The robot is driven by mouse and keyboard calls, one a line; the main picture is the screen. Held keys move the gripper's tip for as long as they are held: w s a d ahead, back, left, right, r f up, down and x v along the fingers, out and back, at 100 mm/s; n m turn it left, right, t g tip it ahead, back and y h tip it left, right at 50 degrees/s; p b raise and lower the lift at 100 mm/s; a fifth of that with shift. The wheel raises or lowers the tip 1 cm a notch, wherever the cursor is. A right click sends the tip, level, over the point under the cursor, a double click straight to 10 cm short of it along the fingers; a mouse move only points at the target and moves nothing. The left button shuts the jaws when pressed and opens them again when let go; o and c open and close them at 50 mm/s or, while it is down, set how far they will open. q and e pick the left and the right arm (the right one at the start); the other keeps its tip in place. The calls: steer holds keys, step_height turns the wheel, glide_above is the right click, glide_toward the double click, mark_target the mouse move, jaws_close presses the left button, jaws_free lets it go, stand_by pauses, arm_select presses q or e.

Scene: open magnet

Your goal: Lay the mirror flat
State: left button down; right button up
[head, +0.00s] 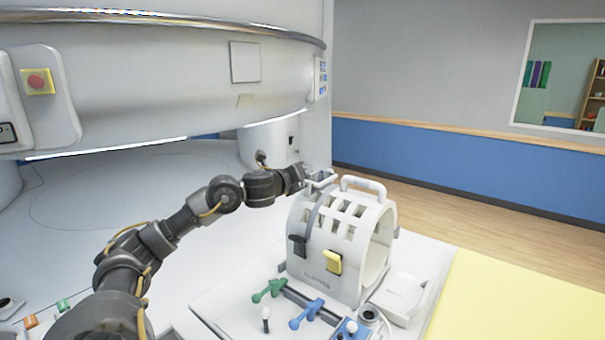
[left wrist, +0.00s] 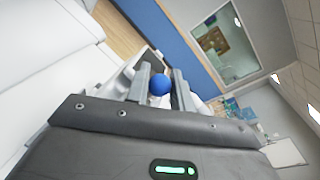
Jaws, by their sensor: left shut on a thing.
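The mirror (head: 322,177) is a small dark-framed plate at the top of the white head coil (head: 312,232), beside the coil's handle. It looks tilted, but its exact angle is hard to tell. My left gripper (head: 306,175) reaches in from the left to the mirror's near side. In the left wrist view, the two fingers of the left gripper (left wrist: 160,88) stand on either side of a blue ball knob (left wrist: 160,84) and are shut on it. The mirror frame (left wrist: 152,58) shows partly behind the knob. My right gripper is not in view.
The coil stands on a white board with green (head: 267,290) and blue (head: 306,314) levers in front. A yellow pad (head: 510,298) lies at the right. The large white magnet (head: 170,75) overhangs the left arm. A blue wall band (head: 450,160) runs behind.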

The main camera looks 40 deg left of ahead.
arm_select(q)
steer(key=c, duration=1.3)
jaws_free()
steer(key=shift+o, duration=0.2)
steer(key=shift+s, duration=0.15)
steer(key=b+v, duration=0.9)
steer(key=v, duration=0.1)
steer(key=shift+s+b, duration=0.3)
steer(key=shift+b, duration=0.1)
steer(key=shift+r, duration=0.15)
